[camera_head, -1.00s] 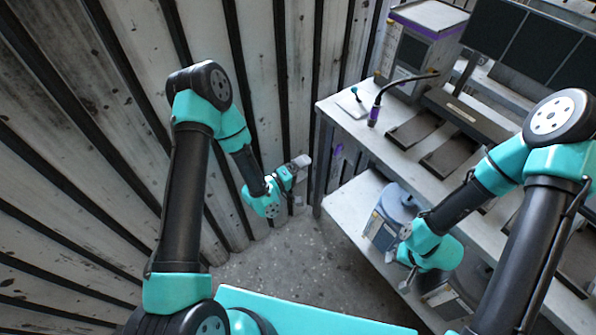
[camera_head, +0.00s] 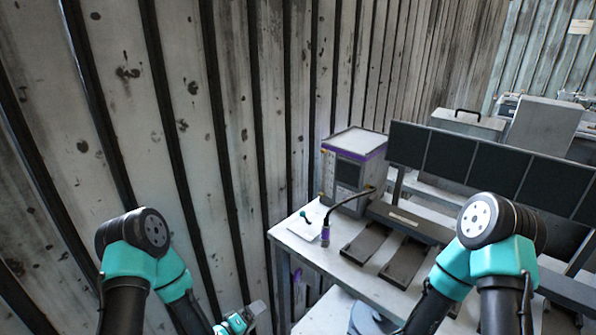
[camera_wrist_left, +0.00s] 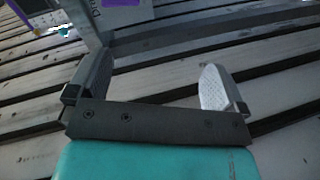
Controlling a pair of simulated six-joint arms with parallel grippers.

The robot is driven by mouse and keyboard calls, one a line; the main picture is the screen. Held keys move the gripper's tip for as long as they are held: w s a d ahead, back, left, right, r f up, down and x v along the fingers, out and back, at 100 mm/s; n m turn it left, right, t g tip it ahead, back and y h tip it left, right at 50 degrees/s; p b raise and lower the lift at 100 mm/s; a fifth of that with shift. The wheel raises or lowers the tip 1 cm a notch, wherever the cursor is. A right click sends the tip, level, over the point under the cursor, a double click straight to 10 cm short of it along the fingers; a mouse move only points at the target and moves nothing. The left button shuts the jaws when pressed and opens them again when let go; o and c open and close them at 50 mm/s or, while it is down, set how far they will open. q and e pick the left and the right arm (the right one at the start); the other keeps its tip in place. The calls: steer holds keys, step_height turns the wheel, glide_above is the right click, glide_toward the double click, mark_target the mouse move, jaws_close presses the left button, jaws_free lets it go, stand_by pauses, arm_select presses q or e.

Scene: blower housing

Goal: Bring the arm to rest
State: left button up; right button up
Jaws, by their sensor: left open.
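My left arm (camera_head: 145,265) comes up at the lower left of the head view, its elbow bent and its forearm running down to the right. My left gripper (camera_head: 252,312) shows at the bottom edge, low beside the bench, partly cut off. In the left wrist view its two fingers (camera_wrist_left: 152,82) stand wide apart with nothing between them. My right arm (camera_head: 500,260) shows at the lower right, also bent at the elbow. Its gripper is below the picture.
A bench (camera_head: 345,278) stands right of my left gripper, bearing a purple-trimmed box (camera_head: 350,172), a purple-and-black tool (camera_head: 325,235) and a row of dark panels (camera_head: 490,165). A ribbed wall (camera_head: 225,130) rises on the left.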

arm_select(q)
steer(key=s+a+f+m+g+y, duration=0.2)
steer(key=s+g, duration=0.3)
steer(key=s, duration=0.4)
steer(key=s+a+f+m+g+y, duration=0.2)
steer(key=s+a+g, duration=0.3)
steer(key=s, duration=0.5)
steer(key=shift+s+f+m+g+y, duration=0.25)
steer(key=shift+f+m+g+y, duration=0.15)
steer(key=shift+f+g+y, duration=0.35)
steer(key=shift+a, duration=0.1)
